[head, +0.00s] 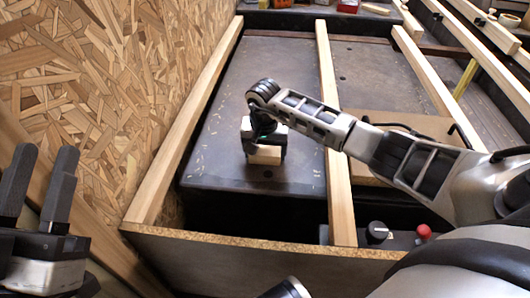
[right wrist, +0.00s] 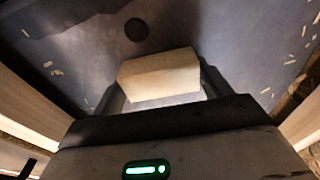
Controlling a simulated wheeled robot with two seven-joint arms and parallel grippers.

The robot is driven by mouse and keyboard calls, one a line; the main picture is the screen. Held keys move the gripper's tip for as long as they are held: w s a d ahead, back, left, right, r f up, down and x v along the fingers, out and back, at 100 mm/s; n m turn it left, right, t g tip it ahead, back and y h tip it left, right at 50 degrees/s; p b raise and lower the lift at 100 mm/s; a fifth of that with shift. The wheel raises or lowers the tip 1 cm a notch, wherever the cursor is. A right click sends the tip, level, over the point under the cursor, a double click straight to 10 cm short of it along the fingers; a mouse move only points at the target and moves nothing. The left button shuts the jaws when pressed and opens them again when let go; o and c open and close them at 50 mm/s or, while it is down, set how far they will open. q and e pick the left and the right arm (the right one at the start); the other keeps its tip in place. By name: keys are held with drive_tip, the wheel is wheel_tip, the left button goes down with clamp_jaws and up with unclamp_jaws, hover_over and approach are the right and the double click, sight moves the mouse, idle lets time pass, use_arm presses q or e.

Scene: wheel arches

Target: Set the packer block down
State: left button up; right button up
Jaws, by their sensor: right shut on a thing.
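The packer block, a small pale wooden block (head: 264,155), is between the fingers of my right gripper (head: 265,150), which is shut on it. The gripper points down over the dark wheel-arch panel (head: 215,150), near its front edge. A shadow lies close under the block; I cannot tell whether it touches the panel. In the right wrist view the block (right wrist: 158,76) shows its pale face between the two dark fingers (right wrist: 160,95). My left gripper (head: 38,185) is open and empty at the far left, in front of the chipboard wall.
Long wooden battens (head: 335,130) run along both sides of the panel. A chipboard wall (head: 90,80) stands at left. A chipboard edge (head: 250,243) crosses the front, with a dark gap behind it. A red knob (head: 424,231) is at front right. The panel behind the block is clear.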

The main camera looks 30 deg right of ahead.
sight(265, 150)
drive_tip(key=shift+f, duration=0.1)
drive_tip(key=shift+f, duration=0.1)
drive_tip(key=o, duration=1)
use_arm(q)
drive_tip(key=shift+r+m+h, duration=0.25)
drive_tip(key=shift+m+h, duration=0.05)
drive_tip(key=shift+r, duration=0.1)
use_arm(e)
drive_tip(key=shift+r, duration=0.2)
wheel_tip(265, 150, up, 4)
drive_tip(key=shift+s+a+r+p, duration=0.1)
drive_tip(key=shift+p, duration=1)
use_arm(q)
wheel_tip(265, 150, down, 9)
drive_tip(key=s+n+g+y+p, duration=0.2)
drive_tip(key=n+g+y+p, duration=0.1)
drive_tip(key=n, duration=0.3)
drive_tip(key=shift+d+n+g+y, duration=0.35)
drive_tip(key=shift+g+y, duration=0.25)
drive_tip(key=shift+g, duration=0.3)
use_arm(e)
wheel_tip(265, 150, up, 8)
drive_tip(key=s, duration=0.1)
drive_tip(key=shift+a, duration=0.35)
use_arm(q)
drive_tip(key=shift+r, duration=0.1)
